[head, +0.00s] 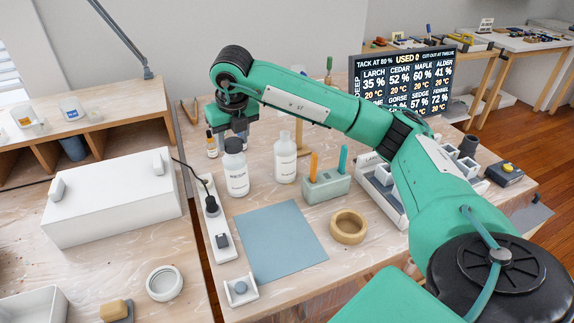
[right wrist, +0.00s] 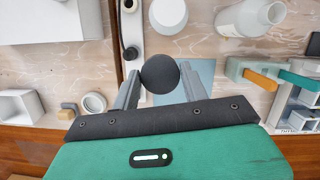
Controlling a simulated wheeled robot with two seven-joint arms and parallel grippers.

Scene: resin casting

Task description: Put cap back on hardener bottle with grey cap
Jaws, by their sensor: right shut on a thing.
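A white bottle with a label (head: 236,182) stands on the right-hand bench, behind the blue-grey mat. A dark grey cap (head: 234,146) shows right at its top. My right gripper (head: 233,132) points down over it. In the right wrist view the round cap (right wrist: 160,73) is between the two fingers of my right gripper (right wrist: 160,80), which is shut on it. The bottle's white top (right wrist: 167,15) shows beyond the cap. My left gripper is not in view.
A second white bottle (head: 285,164), without a dark cap, stands close on the right. Small dropper bottles (head: 211,147) stand behind left. A power strip (head: 214,222) runs along the left edge. A tool block (head: 326,186) and wooden ring (head: 348,227) stand right. The blue-grey mat (head: 278,242) is clear.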

